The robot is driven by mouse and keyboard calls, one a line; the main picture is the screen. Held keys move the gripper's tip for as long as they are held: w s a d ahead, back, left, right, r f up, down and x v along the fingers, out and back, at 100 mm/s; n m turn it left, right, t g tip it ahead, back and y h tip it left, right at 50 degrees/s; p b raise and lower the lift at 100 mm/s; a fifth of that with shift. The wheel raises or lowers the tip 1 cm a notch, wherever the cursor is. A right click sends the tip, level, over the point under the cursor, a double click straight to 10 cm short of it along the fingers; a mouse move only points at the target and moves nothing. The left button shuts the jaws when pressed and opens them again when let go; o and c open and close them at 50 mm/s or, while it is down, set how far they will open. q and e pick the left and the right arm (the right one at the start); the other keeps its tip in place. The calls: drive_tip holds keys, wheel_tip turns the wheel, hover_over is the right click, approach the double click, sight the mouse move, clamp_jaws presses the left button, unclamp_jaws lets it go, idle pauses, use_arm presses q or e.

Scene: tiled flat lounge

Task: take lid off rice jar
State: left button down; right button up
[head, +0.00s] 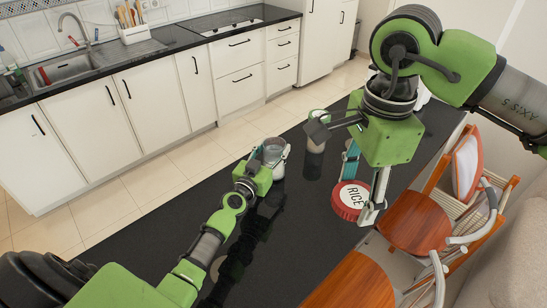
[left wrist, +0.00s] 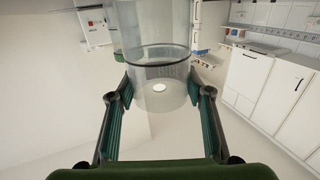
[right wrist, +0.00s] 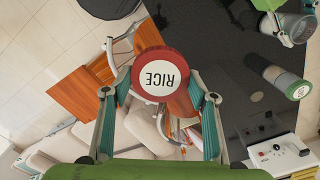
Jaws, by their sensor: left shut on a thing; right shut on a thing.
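The rice jar (head: 273,157) is a clear glass jar without its lid at the black table's far edge in the head view. My left gripper (head: 265,168) is shut on it, and the jar (left wrist: 150,60) shows between the fingers in the left wrist view. The red lid (head: 350,200), with a white RICE label, is apart from the jar, to its right and nearer in the head view. My right gripper (head: 362,186) is shut on the lid, which also shows between its fingers in the right wrist view (right wrist: 160,76).
Wooden chairs (head: 415,223) line the table's near right side. White kitchen cabinets (head: 150,105) stand across the tiled floor. The left part of the table is clear.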

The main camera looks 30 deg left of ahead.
use_arm(q)
drive_tip(key=shift+f, duration=0.3)
drive_tip(key=shift+f, duration=0.2)
drive_tip(key=c, duration=1.1)
unclamp_jaws()
drive_tip(key=shift+o, duration=0.2)
